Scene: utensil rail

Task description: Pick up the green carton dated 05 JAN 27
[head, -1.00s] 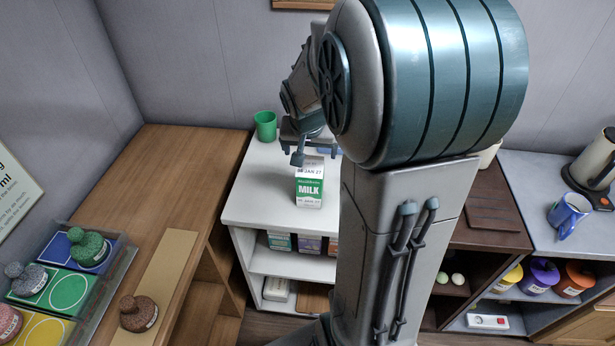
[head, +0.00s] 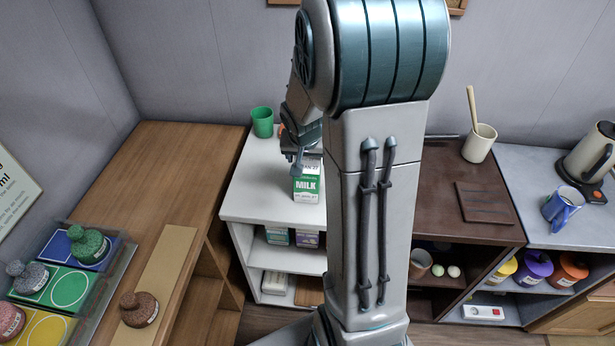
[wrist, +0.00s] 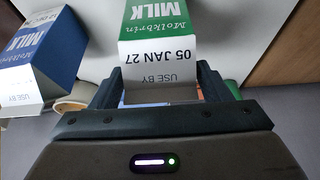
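The green and white milk carton (head: 306,190) stands upright on the white counter. In the wrist view the green carton (wrist: 160,58) shows the upside-down print "USE BY 05 JAN 27" on its white top. My gripper (wrist: 158,82) is open, with one finger on each side of the carton's top. I see no clear grip on it. In the head view my gripper (head: 297,158) is just above and behind the carton, partly hidden by my arm.
A green cup (head: 262,122) stands at the counter's back left. More cartons (head: 278,237) sit on the shelf below. A dark brown counter with a cream utensil pot (head: 479,143) is to the right. The white counter's front left is clear.

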